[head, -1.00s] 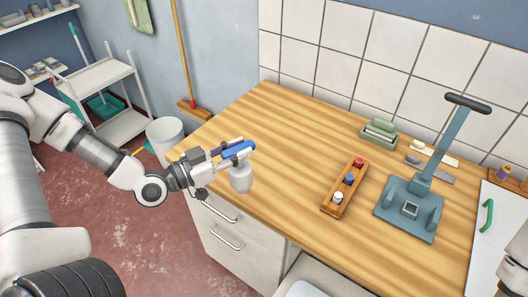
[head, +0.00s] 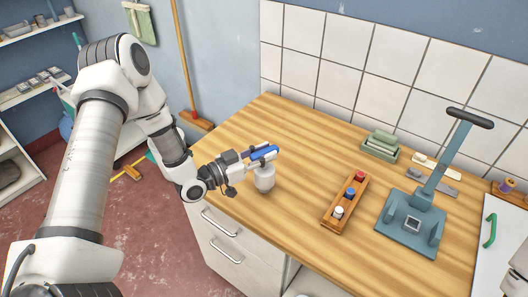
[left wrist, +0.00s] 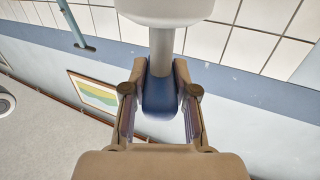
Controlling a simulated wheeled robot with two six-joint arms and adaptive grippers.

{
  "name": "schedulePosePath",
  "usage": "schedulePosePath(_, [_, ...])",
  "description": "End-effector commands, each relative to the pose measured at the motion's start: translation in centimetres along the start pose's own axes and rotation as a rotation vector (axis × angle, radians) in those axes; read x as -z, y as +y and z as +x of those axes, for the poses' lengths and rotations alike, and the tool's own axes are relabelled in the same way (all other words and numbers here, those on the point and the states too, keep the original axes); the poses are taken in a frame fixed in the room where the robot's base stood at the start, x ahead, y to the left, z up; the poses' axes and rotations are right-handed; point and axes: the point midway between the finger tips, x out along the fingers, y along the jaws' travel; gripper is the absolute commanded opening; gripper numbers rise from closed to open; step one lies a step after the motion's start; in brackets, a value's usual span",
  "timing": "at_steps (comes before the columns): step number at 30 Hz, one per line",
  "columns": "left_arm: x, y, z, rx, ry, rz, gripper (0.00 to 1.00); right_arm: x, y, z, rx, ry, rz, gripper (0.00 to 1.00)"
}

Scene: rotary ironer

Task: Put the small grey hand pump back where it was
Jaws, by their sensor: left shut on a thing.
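My left gripper (head: 258,156) is shut on a small pump with a pale grey body (head: 264,178) and a blue head. The fingers hold the blue head, and the body hangs below, roughly upright. It is over the left front part of the wooden worktop (head: 262,115); I cannot tell whether its base touches the wood. In the left wrist view the blue head (left wrist: 160,98) sits between the two fingers, with a grey stem and the pale body beyond it. A sliver of my right arm shows at the right edge; its gripper is out of view.
A wooden rack (head: 345,204) with red, blue and white capped items stands mid-worktop. A teal press (head: 405,232) with an upright lever is to its right. A green box (head: 380,147) sits near the tiled wall. The worktop's left and back left is clear.

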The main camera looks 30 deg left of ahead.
Motion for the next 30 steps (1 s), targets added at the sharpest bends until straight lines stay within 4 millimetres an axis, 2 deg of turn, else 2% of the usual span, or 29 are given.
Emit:
schedulePosePath(2, [-0.4,0.0,0.0,0.000,0.000,0.000,0.00,0.0,0.0,0.5,0.000,0.000,0.000,0.00])
schedulePosePath(3, [-0.2,0.0,0.0,0.000,0.000,0.000,0.42,0.0,0.0,0.3,0.000,-0.001,0.000,0.00])
schedulePosePath(4, [-0.2,0.0,0.0,0.000,0.000,0.000,0.52,0.0,0.0,0.2,0.000,-0.001,0.000,0.00])
schedulePosePath(12, [-0.2,0.0,0.0,0.000,-0.001,0.000,0.53,0.0,0.0,0.2,0.000,0.000,0.000,0.00])
schedulePosePath(15, [0.4,0.0,0.0,0.000,-0.001,0.000,0.53,0.0,0.0,-0.4,0.000,0.000,0.000,0.00])
schedulePosePath(17, [0.0,-0.1,-0.7,0.003,-0.002,-0.003,0.53,0.0,0.0,0.1,0.000,0.000,0.000,0.00])
schedulePosePath(21, [-0.1,-0.1,-3.2,0.007,0.002,-0.006,0.53,0.0,0.0,0.5,0.000,0.000,0.000,0.00])
schedulePosePath(30, [0.3,-0.1,-9.3,0.007,0.004,-0.005,0.53,0.0,0.0,-0.5,0.000,0.000,0.000,0.00])
